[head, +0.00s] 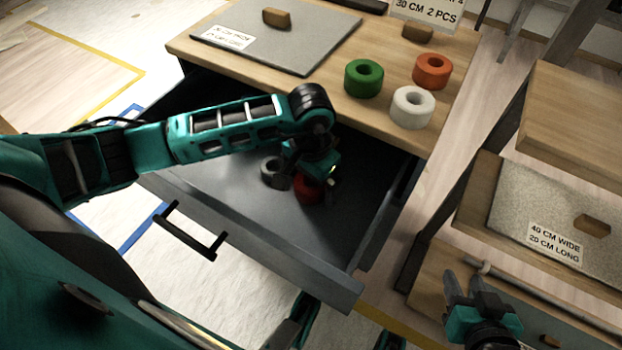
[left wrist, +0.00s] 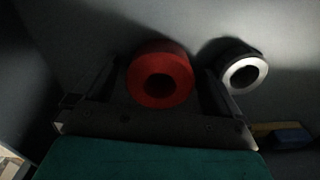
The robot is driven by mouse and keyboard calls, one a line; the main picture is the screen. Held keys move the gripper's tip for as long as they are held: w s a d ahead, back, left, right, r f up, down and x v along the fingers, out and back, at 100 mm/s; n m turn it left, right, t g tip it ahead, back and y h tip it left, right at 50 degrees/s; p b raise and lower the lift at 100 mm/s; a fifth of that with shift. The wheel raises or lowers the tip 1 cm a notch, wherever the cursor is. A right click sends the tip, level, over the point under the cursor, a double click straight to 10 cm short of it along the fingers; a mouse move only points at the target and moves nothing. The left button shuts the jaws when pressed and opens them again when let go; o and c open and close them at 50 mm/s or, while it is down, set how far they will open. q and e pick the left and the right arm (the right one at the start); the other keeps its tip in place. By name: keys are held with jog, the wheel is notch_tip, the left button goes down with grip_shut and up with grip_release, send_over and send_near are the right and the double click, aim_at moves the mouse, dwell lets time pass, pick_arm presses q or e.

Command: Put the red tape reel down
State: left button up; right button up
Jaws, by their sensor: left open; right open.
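The red tape reel (head: 307,191) rests on the floor of the open drawer (head: 225,240), partly hidden by my left gripper in the head view. In the left wrist view the red reel (left wrist: 160,76) lies between the two spread fingers of my left gripper (left wrist: 160,92), with its hole facing the camera. My left gripper (head: 314,186) is open around it; I cannot tell whether a finger touches it. My right gripper (head: 478,292) is open and empty at the lower right, near the side bench.
A white and black reel (head: 274,172) lies beside the red one in the drawer; it also shows in the left wrist view (left wrist: 243,72). Green (head: 363,78), white (head: 412,107) and orange (head: 431,71) reels stand on the tabletop (head: 340,112). The drawer's front right floor is clear.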

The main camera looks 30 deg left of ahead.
pick_arm(q)
jog(key=shift+r, duration=0.1)
jog(key=shift+r+p, duration=0.25)
jog(key=shift+p, duration=0.05)
notch_tip(320, 180, up, 12)
jog(key=p, duration=0.2)
jog(key=shift+f, duration=0.2)
